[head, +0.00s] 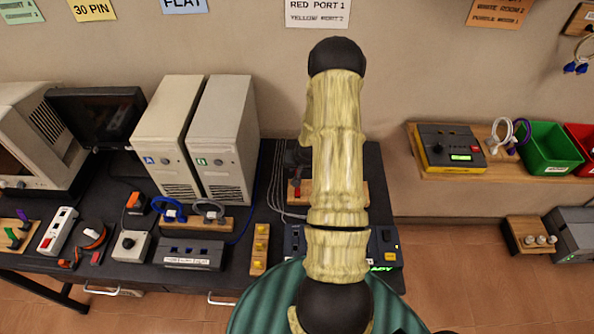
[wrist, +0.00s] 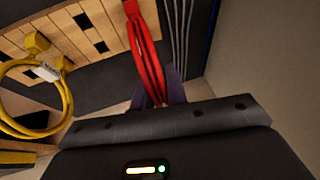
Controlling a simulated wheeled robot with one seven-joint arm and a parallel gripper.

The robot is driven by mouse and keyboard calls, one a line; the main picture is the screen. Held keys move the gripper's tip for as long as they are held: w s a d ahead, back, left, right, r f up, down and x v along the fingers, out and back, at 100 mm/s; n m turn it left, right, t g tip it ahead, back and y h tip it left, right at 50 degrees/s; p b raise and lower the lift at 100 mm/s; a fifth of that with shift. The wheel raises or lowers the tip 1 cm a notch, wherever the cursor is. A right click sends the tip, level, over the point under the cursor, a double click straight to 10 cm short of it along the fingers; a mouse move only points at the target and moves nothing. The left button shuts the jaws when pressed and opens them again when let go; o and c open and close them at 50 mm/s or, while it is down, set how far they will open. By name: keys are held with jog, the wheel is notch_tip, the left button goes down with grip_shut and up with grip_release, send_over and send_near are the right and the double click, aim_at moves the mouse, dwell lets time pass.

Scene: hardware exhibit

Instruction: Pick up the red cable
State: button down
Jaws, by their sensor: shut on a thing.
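The red cable (wrist: 148,52) hangs as a narrow loop in the middle of the wrist view, and its lower end runs down to my gripper (wrist: 160,92). My gripper is shut on the cable; its fingertips are mostly hidden behind the dark gripper body. In the head view my gripper (head: 297,160) is partly covered by my arm, with a small red part (head: 296,190) just below it. The wooden port board (wrist: 90,22) is beside the cable in the wrist view.
A yellow cable (wrist: 62,85) loops at the left of the wrist view, and grey cords (wrist: 180,30) run to the right of the red cable. Two computer towers (head: 222,140) stand left of my arm on the black table (head: 255,215). A shelf (head: 490,172) is on the right wall.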

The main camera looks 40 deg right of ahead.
notch_tip(320, 180, up, 9)
jog(key=shift+b, duration=1.15)
